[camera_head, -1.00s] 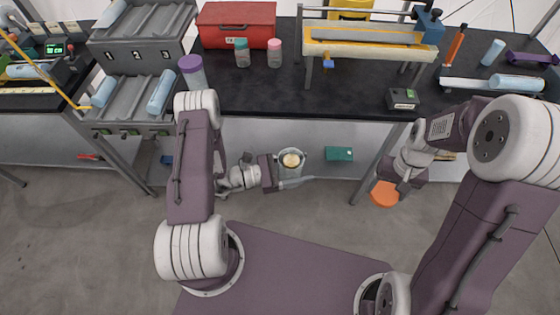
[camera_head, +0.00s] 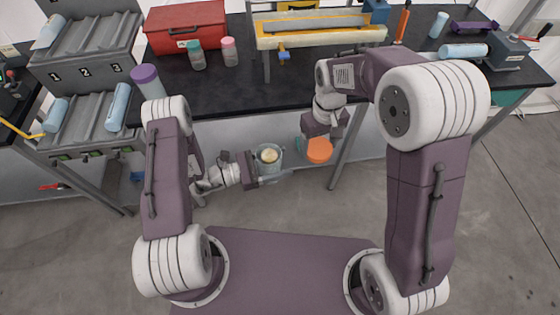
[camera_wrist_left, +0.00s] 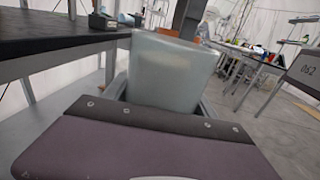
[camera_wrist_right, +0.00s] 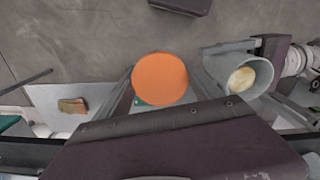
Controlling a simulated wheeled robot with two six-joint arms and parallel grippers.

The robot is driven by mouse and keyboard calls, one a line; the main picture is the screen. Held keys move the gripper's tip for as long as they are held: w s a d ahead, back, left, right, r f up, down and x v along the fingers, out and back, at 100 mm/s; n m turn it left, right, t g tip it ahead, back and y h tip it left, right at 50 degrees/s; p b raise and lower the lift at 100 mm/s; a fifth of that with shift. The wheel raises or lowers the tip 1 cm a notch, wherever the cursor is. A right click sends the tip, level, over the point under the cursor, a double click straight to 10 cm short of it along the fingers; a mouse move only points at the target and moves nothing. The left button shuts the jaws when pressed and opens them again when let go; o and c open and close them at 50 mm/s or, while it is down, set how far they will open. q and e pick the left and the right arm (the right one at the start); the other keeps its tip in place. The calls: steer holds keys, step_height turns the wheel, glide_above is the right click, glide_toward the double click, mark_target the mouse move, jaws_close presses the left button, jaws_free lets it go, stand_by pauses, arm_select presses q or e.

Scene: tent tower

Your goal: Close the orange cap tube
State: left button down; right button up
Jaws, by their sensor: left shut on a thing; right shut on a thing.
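The open tube (camera_head: 268,155) is a translucent grey-blue cup with something pale inside, held upright in front of the table. My left gripper (camera_head: 273,172) is shut on it; its wall fills the middle of the left wrist view (camera_wrist_left: 170,72). The round orange cap (camera_head: 319,150) is held by my right gripper (camera_wrist_right: 160,92), between its fingers in the right wrist view (camera_wrist_right: 160,78). The cap is apart from the tube, to its right in the head view. In the right wrist view the tube (camera_wrist_right: 255,82) stands beside the cap.
The black table (camera_head: 220,92) carries a red toolbox (camera_head: 186,28), teal-capped (camera_head: 196,54) and pink-capped (camera_head: 229,50) jars, and a purple-capped tube (camera_head: 147,80). A yellow-framed fixture (camera_head: 320,32) stands at the back.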

mark_target(269, 157)
steer(key=s+a+r+n, duration=0.1)
steer(key=a+r+n, duration=0.1)
steer(key=a, duration=0.5)
steer(key=s+a+r+n, duration=0.2)
steer(key=a+r+n, duration=0.1)
steer(key=a, duration=0.3)
steer(key=shift+a+r, duration=0.4)
steer(key=shift+r, duration=0.45)
steer(key=shift+f, duration=0.1)
steer(key=shift+f, duration=1.95)
steer(key=shift+f, duration=0.9)
steer(key=shift+f, duration=0.55)
steer(key=o, duration=1.4)
